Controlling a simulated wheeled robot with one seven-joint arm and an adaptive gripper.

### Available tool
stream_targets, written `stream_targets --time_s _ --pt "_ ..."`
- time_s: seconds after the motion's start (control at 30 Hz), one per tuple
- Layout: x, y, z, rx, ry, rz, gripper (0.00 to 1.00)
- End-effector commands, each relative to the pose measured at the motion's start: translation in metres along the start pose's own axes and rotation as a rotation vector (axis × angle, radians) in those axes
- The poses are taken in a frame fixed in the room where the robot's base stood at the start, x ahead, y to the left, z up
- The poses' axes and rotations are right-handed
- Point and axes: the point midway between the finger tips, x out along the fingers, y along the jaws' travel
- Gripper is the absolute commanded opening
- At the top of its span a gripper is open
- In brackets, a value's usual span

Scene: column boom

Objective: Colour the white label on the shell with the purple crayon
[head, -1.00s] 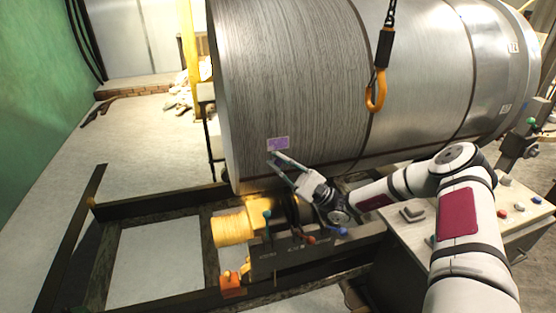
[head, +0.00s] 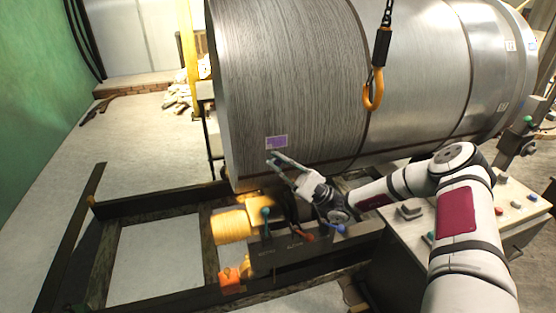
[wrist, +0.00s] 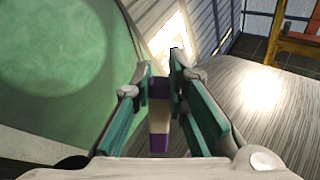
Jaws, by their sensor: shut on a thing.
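The shell is a large grey metal cylinder (head: 300,90) lying on its side; it also shows at the right of the wrist view (wrist: 265,110). Its label (head: 276,142) sits low near the shell's left end. The label is mostly purple, with pale parts at its edge. My gripper (head: 273,160) is just below the label in the head view. In the wrist view my gripper (wrist: 163,75) is shut on the purple crayon (wrist: 159,140), which has a pale middle band. The crayon's tip is hidden, so I cannot tell whether it touches the label.
An orange hook (head: 374,92) hangs in front of the shell. Below it are a dark frame (head: 150,203), a yellow motor (head: 232,226) and levers with coloured knobs (head: 307,237). A control desk (head: 480,225) stands at the right.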

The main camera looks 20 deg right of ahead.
Motion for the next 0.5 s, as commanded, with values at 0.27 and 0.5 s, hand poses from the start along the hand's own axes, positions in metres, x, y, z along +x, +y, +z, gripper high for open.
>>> stream_targets --time_s 0.27,0.5 --pt "0.009 -0.009 -0.024 -0.002 -0.005 0.0 0.0" --pt "0.018 -0.019 -0.046 -0.002 -0.008 0.0 0.0"
